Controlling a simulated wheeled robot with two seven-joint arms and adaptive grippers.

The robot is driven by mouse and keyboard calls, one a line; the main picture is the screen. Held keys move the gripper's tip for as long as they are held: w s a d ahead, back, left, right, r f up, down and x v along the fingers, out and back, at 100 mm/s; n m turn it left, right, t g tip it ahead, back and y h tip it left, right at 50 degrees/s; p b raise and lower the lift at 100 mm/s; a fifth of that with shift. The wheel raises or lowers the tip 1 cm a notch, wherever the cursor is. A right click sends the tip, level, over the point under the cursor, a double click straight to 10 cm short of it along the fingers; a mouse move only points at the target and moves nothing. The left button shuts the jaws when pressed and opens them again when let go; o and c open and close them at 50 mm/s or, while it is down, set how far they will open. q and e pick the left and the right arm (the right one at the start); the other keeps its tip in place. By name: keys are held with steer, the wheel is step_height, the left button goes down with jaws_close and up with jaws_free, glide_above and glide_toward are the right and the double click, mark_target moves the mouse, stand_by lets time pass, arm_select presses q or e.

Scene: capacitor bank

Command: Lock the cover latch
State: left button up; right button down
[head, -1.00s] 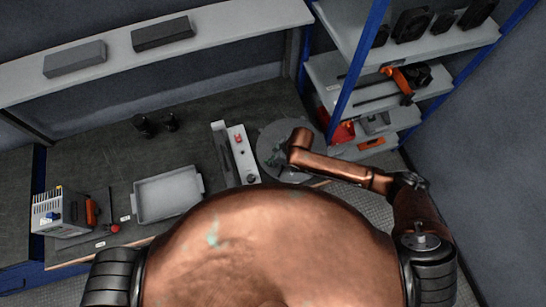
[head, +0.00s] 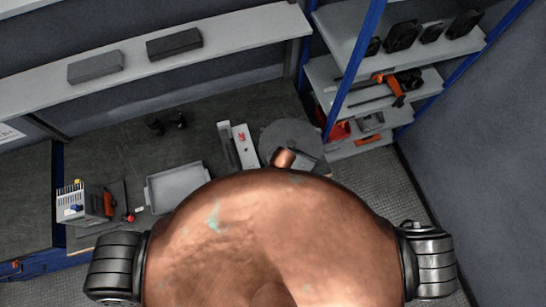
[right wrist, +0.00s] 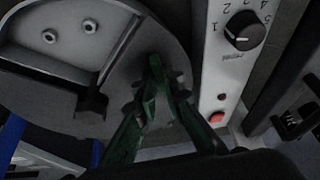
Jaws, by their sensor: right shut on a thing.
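The round grey capacitor housing (head: 290,135) sits on the bench, partly behind my copper arm link. In the right wrist view its round top (right wrist: 40,85) fills the left, with two bolt terminals in a recess and a dark bracket beside it. My right gripper (right wrist: 166,82) has green fingers over the housing's edge, drawn together on a small dark part, apparently the cover latch. The fingers mostly hide that part, so its locked or unlocked position cannot be told. My left gripper is out of view.
A white control box with a dial (right wrist: 243,31) and red button stands close beside the housing. A grey tray (head: 177,188) and a power supply (head: 82,203) are on the bench at left. Shelves (head: 370,90) stand at right.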

steer(key=shift+a+r+m, duration=0.1)
steer(key=shift+r+m, duration=0.05)
steer(key=shift+m, duration=0.45)
steer(key=shift+w+p, duration=0.1)
steer(key=shift+p, duration=0.2)
steer(key=c, duration=2)
jaws_free()
steer(key=shift+c, duration=0.2)
steer(key=v, duration=1.2)
steer(key=shift+s+a, duration=0.15)
steer(key=shift+s, duration=0.05)
